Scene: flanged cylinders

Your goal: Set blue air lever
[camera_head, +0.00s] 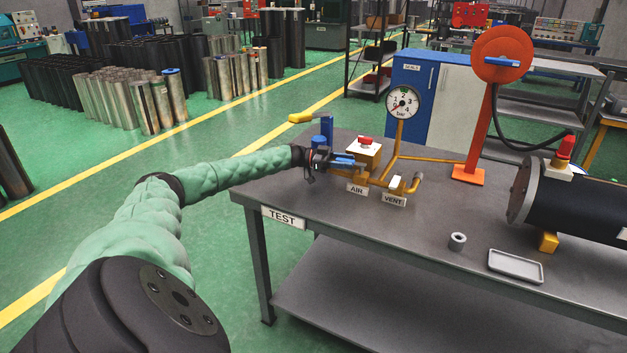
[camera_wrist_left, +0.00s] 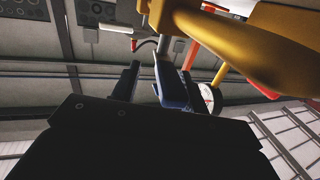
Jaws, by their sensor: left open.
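The blue air lever (camera_head: 343,161) is above the AIR label (camera_head: 357,189) on the yellow pipework at the left end of the test bench. It also shows in the left wrist view (camera_wrist_left: 172,90), on a grey stem. My left gripper (camera_head: 328,160) reaches in from the left and is at the lever. In the left wrist view my dark, open fingers (camera_wrist_left: 157,80) are on either side of the lever. I cannot tell whether they touch it. My right gripper is not in view.
A red button box (camera_head: 366,148), a gauge (camera_head: 403,102) and a vent valve (camera_head: 397,183) are close by. A grey tray (camera_head: 515,266) and small ring (camera_head: 457,241) lie to the right. The front left bench top is clear.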

